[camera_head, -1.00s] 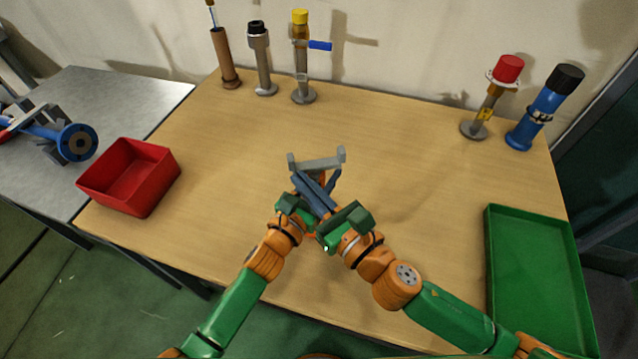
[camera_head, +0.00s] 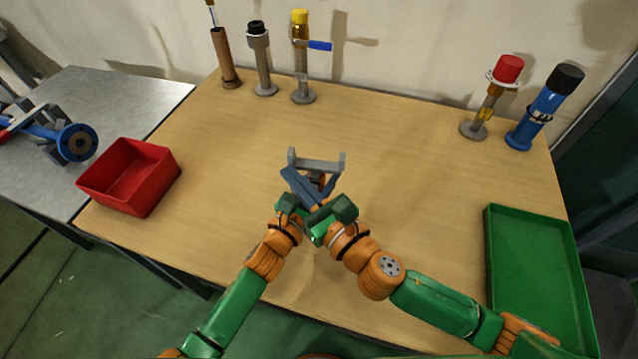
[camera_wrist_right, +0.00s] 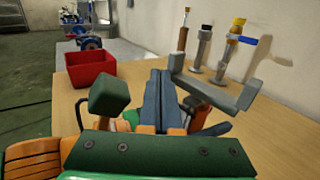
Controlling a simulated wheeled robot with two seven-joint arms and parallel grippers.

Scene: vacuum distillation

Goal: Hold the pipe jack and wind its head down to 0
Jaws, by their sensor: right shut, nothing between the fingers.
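The pipe jack (camera_head: 318,164) stands in the middle of the wooden table, with its grey forked head up. The head's crossbar with two upright ends also shows in the right wrist view (camera_wrist_right: 212,91). Its lower body is mostly hidden behind my grippers. My right gripper (camera_head: 290,177) is shut and empty, its dark blue fingers crossing close in front of the jack, just under the head. Its fingers show pressed together in the right wrist view (camera_wrist_right: 160,78). My left gripper (camera_head: 289,206) is at the jack from the left; its fingertips are hidden behind the right gripper.
A red bin (camera_head: 130,178) is at the left and a green tray (camera_head: 540,262) at the right. Several upright fittings, among them a yellow-capped one (camera_head: 302,60) and a blue one (camera_head: 538,110), stand along the back. The table between them is clear.

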